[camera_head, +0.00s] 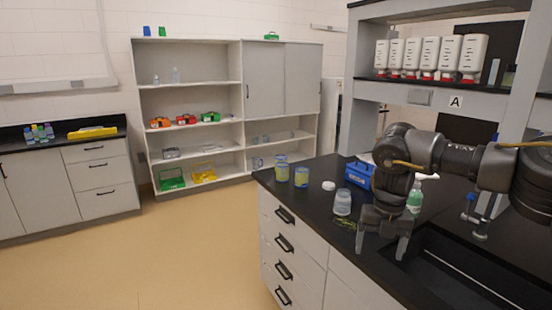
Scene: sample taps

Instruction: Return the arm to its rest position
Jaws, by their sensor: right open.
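My right arm comes in from the right edge over the black counter (312,190). My right gripper (381,250) points down at the counter's front part, near the sink. Its two fingers are apart, with nothing seen between them. A clear jar (342,202) stands just left of the gripper, apart from it as far as I can tell. Taps (480,222) with blue parts stand by the sink, right of the gripper. My left gripper does not show.
Yellow-labelled jars (301,177), a white lid (328,185), a blue box (358,174) and a green bottle (414,198) stand around the arm. A shelf (420,97) with white bottles hangs above. The sink (450,275) lies at right. Open floor (180,255) is at left.

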